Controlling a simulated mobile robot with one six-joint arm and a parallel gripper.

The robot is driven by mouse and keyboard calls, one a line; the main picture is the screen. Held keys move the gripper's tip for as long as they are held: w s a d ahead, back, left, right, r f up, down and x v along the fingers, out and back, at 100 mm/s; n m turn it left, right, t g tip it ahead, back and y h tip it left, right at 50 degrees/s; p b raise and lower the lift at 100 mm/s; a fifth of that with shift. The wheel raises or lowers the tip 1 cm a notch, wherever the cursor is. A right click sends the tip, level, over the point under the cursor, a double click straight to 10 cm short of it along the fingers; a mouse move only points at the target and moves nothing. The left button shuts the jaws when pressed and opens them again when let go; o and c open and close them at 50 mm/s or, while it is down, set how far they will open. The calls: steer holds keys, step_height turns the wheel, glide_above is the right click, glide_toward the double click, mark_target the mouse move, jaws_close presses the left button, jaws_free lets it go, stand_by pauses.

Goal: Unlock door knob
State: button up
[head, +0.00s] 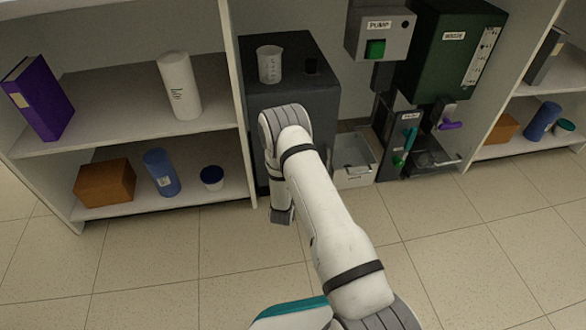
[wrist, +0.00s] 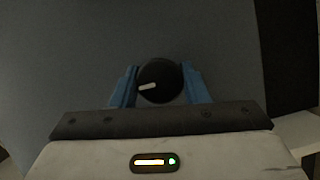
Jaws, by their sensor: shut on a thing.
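In the wrist view, a round black door knob (wrist: 160,80) with a pale pointer mark stands on a dark grey door face (wrist: 200,35). The mark runs from the knob's middle to the left, tipped slightly down. My gripper (wrist: 160,84) has one blue finger on each side of the knob and is shut on it. In the head view, my arm reaches down to the front of a dark grey cabinet (head: 325,112). My arm hides the knob and my fingers there.
Shelves with a purple binder (head: 41,97) and a brown box (head: 105,182) are on the left. A pump unit (head: 380,30), a dark green unit (head: 440,55) and a pale tray (head: 353,172) are on the right.

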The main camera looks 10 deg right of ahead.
steer(key=o, duration=1)
steer(key=p+v, duration=0.3)
steer(key=v, duration=0.4)
steer(key=shift+s+a, duration=0.2)
steer(key=shift+s, duration=0.15)
